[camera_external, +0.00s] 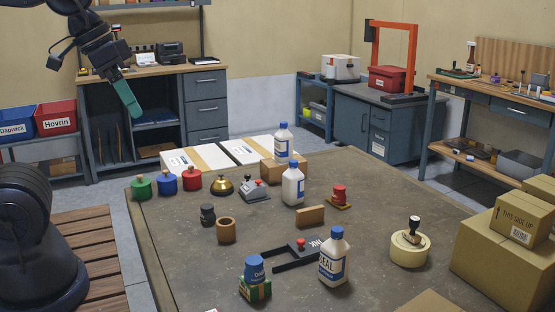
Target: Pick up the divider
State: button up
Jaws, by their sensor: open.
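My gripper (127,100) is at the upper left, raised well clear of the table, with teal fingers pointing down and right. It is open and empty, though the fingers overlap from this angle and the gap cannot be made out. No object is clearly marked as the divider. A small thin brown board (310,216) stands on edge near the middle of the table and may be it. My gripper is far from this board and touches nothing.
Around the brown board stand a white bottle (293,184), a red-topped stamp (339,195), a black bracket (303,248) and another white bottle (334,258). A brown ring (226,230) is to its left. Cartons (505,245) fill the right edge. The table's left front is mostly clear.

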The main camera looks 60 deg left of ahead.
jog(key=w+a+n+g, duration=0.1)
jog(key=w+n, duration=0.4)
jog(key=w, duration=0.9)
jog(key=n+g, duration=0.4)
jog(key=n, duration=0.8)
send_over(311, 209)
notch_tip(311, 209, down, 30)
jog(key=shift+a+r, duration=0.15)
jog(key=shift+r, duration=0.1)
jog(key=shift+w+f, duration=0.1)
jog(key=shift+f, duration=0.4)
notch_tip(311, 209, down, 5)
jog(key=shift+r, duration=0.1)
jog(key=shift+d+f, duration=0.2)
jog(key=shift+f, duration=2.55)
jog(key=c, duration=1)
